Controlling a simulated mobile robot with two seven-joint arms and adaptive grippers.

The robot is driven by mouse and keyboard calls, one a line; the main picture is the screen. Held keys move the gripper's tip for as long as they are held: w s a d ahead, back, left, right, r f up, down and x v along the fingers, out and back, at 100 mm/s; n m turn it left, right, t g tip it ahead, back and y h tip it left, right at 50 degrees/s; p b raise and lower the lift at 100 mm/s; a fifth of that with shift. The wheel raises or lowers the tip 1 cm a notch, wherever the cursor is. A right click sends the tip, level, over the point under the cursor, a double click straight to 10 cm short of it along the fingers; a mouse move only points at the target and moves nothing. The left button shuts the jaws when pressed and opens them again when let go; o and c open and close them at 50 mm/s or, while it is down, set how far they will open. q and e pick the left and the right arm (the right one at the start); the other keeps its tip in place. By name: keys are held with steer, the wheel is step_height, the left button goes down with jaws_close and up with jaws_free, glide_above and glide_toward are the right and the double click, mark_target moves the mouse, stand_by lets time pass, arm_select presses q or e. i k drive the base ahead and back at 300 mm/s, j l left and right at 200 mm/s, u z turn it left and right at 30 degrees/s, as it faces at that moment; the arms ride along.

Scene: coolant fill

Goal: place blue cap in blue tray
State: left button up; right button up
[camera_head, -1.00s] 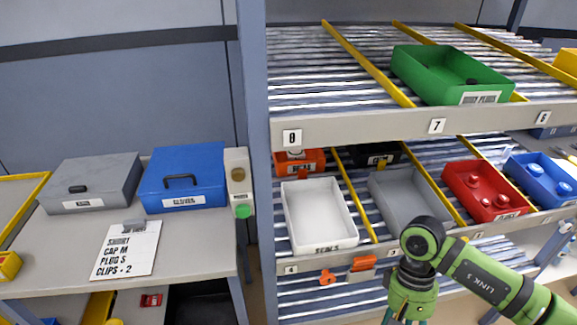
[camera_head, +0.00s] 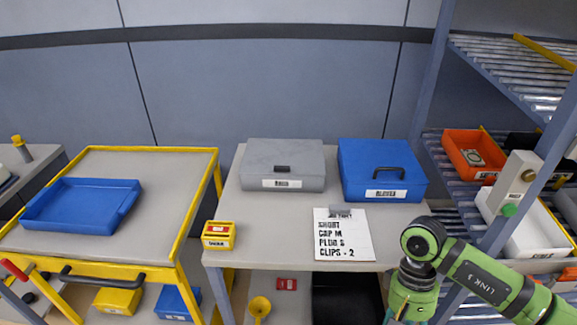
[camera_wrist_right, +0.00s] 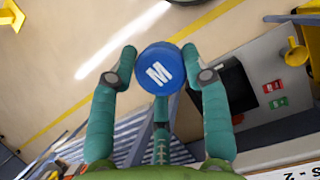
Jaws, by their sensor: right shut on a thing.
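The blue cap (camera_wrist_right: 159,69), round and marked with a white "M", is held between the teal fingertips of my right gripper (camera_wrist_right: 160,66) in the right wrist view. The blue tray (camera_head: 82,205) is empty and lies on the yellow-edged cart top at the left of the head view, far from my right arm. In the head view my right arm is at the lower right, and its gripper is cut off by the bottom edge. My left gripper is not in view.
A bench (camera_head: 290,235) stands between the cart (camera_head: 165,215) and the shelf rack. It holds a grey case (camera_head: 283,160), a blue case (camera_head: 380,160), a note sheet (camera_head: 343,238) and a small yellow box (camera_head: 219,235).

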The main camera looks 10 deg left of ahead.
mark_target(67, 207)
steer(key=j+u, duration=0.15)
steer(key=j, duration=0.55)
steer(key=j+u, duration=0.1)
steer(key=j, duration=0.65)
steer(key=i+j+u, duration=0.15)
steer(key=j, duration=0.55)
steer(key=i+j, duration=0.1)
steer(key=j, duration=0.25)
steer(key=i+j+u, duration=0.1)
steer(key=j, duration=0.3)
steer(key=i+j, duration=0.1)
steer(key=j, duration=0.25)
steer(key=i+j+u, duration=0.1)
steer(key=j, duration=0.25)
steer(key=i+j, duration=0.15)
steer(key=j, duration=0.2)
steer(key=i, duration=0.5)
steer(key=j+u, duration=0.05)
steer(key=j, duration=0.05)
